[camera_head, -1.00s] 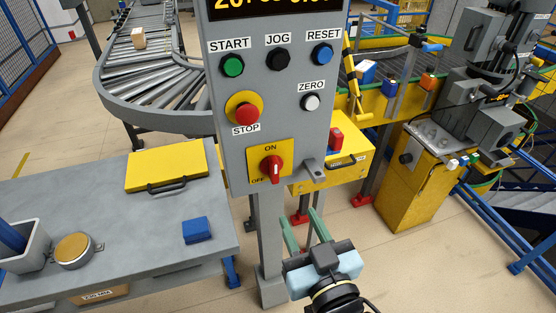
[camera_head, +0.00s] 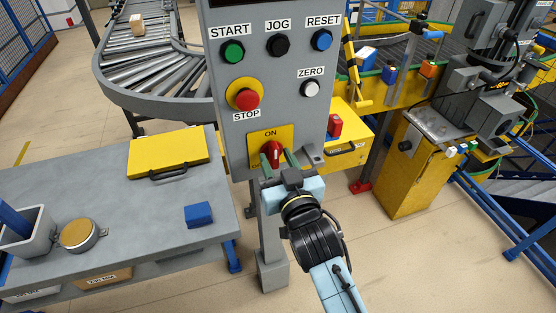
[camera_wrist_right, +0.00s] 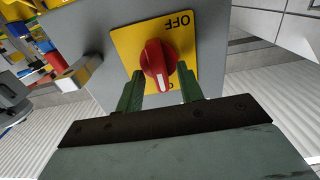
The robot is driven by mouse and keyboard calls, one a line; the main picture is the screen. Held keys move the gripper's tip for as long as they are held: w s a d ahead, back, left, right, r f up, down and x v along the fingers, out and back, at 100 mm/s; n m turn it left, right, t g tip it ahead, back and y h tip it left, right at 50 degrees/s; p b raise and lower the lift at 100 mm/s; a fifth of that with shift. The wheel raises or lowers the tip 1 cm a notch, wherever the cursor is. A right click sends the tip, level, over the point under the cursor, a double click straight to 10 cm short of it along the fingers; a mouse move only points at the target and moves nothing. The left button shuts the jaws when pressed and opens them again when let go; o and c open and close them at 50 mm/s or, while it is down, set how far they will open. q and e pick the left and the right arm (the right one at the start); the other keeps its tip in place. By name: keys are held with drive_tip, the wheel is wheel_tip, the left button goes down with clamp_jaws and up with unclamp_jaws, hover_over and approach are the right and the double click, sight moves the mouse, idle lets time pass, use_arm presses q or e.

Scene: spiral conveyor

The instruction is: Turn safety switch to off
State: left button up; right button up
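The safety switch is a red knob (camera_head: 272,154) on a yellow plate (camera_head: 256,134) low on the grey control panel. ON shows above the knob in the head view, while the gripper hides the OFF label there. In the right wrist view the knob (camera_wrist_right: 155,62) shows a white mark pointing down, away from the upside-down OFF label. My right gripper (camera_wrist_right: 160,70) is open, with its green fingers on either side of the knob. Whether they touch it I cannot tell. My left gripper is not in view.
The red STOP button (camera_head: 246,99) and other push-buttons sit above the switch. A small grey lug (camera_head: 312,154) juts out right of the plate. A grey table (camera_head: 110,235) with a yellow case stands at left, and a yellow box (camera_head: 350,152) is behind the panel.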

clamp_jaws()
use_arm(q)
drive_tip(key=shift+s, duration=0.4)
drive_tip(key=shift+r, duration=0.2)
use_arm(e)
drive_tip(key=shift+n, duration=0.3)
drive_tip(key=n+p, duration=0.2)
drive_tip(key=shift+a+r+n, duration=0.1)
drive_tip(key=shift+n, duration=0.2)
drive_tip(key=n+p, duration=0.1)
drive_tip(key=n, duration=0.2)
drive_tip(key=shift+a+n+p, duration=0.1)
drive_tip(key=shift+n+p, duration=0.2)
drive_tip(key=shift+p, duration=0.05)
drive_tip(key=n, duration=0.3)
drive_tip(key=n+p, duration=0.1)
drive_tip(key=n, duration=0.1)
drive_tip(key=shift+s+a+f, duration=0.1)
drive_tip(key=shift+f, duration=0.15)
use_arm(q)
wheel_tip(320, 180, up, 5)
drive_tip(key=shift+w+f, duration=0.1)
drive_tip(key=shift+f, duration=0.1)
use_arm(e)
drive_tip(key=n, duration=0.6)
drive_tip(key=shift+f, duration=0.15)
